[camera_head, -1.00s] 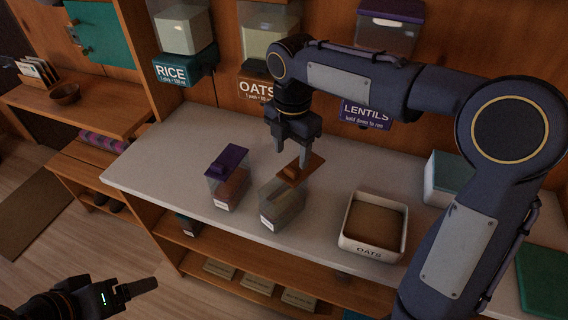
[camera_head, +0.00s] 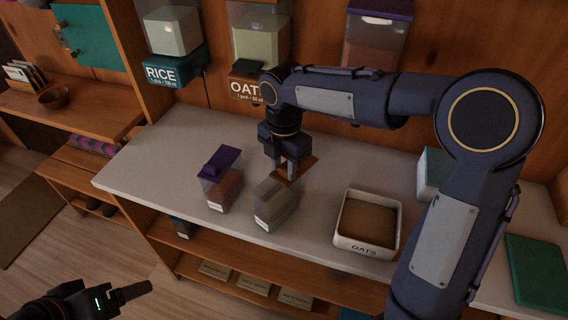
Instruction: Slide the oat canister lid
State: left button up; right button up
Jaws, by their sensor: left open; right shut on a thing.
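The oat canister (camera_head: 275,206) is a clear box with pale contents and a white label. It stands on the pale counter, left of the OATS tray. Its orange-brown lid (camera_head: 306,167) lies at its top and extends toward the back right; my fingers partly hide it. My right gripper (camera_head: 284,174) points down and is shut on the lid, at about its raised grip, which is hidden. My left gripper (camera_head: 135,291) is open and empty at the lower left, away from the counter.
A purple-lidded canister (camera_head: 220,178) stands close left of the oat canister. A white OATS tray (camera_head: 366,244) with brown contents is to the right. Dispensers line the back wall, including the OATS one (camera_head: 259,35). The counter (camera_head: 150,155) is clear at the left.

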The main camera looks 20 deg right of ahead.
grip_shut()
jog(key=s+a, duration=0.1)
jog(key=a, duration=0.1)
jog(key=s+a, duration=0.2)
jog(key=a, duration=0.1)
jog(key=shift+s+a, duration=0.3)
jog(key=shift+s, duration=0.05)
jog(key=o, duration=1)
grip_release()
jog(key=shift+r, duration=0.15)
notch_tip(320, 180, up, 8)
jog(key=shift+f, duration=0.2)
jog(key=shift+f, duration=0.1)
